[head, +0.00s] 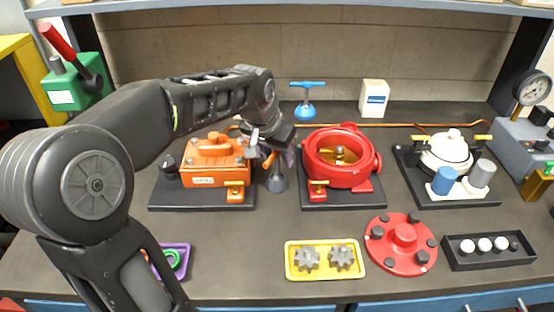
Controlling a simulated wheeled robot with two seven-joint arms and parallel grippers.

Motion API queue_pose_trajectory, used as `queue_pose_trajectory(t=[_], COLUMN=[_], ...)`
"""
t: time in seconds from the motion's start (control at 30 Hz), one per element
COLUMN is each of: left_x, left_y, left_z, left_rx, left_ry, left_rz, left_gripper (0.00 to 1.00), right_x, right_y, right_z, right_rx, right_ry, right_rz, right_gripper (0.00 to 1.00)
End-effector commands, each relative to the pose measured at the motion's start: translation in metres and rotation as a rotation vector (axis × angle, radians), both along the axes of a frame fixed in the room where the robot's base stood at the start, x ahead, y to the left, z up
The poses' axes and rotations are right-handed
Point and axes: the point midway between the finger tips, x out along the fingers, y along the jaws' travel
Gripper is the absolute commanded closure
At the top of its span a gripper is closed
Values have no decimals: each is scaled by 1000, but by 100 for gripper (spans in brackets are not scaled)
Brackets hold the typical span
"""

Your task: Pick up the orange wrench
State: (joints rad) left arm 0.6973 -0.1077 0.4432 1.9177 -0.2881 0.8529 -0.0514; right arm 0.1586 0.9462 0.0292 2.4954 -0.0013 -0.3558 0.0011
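My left gripper (272,146) hangs at the end of my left arm, between the orange motor and the red motor. A small orange piece (269,160) shows just under it, above a grey cone-shaped stand (277,183); it may be part of the orange wrench, but the gripper hides most of it. I cannot tell whether the fingers are open or shut, or whether they touch the orange piece. My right gripper is not in view.
The orange motor (205,179) is close to the gripper's left, the red motor (350,178) to its right. A blue T-handled tool (305,110) stands behind. In front are a yellow tray (326,276), a red flange (388,258) and a black tray (470,262).

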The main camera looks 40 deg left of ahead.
Motion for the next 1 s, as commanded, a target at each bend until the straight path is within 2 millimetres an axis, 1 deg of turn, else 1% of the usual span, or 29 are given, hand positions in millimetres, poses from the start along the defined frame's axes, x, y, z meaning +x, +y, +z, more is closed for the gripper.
queue_pose_trajectory(t=[0.3, 0.37, 0.8, 1.0], left_x=[0, 0, 0, 0], left_y=[0, 0, 0, 0], left_z=[0, 0, 0, 0], left_rx=[0, 0, 0, 0], left_ry=[0, 0, 0, 0], left_rz=[0, 0, 0, 0], left_gripper=[60, 64, 100, 100], right_x=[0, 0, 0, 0], right_y=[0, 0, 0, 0], right_z=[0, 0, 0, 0], right_rx=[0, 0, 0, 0], right_ry=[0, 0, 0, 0], right_rz=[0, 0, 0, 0], right_gripper=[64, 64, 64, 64])
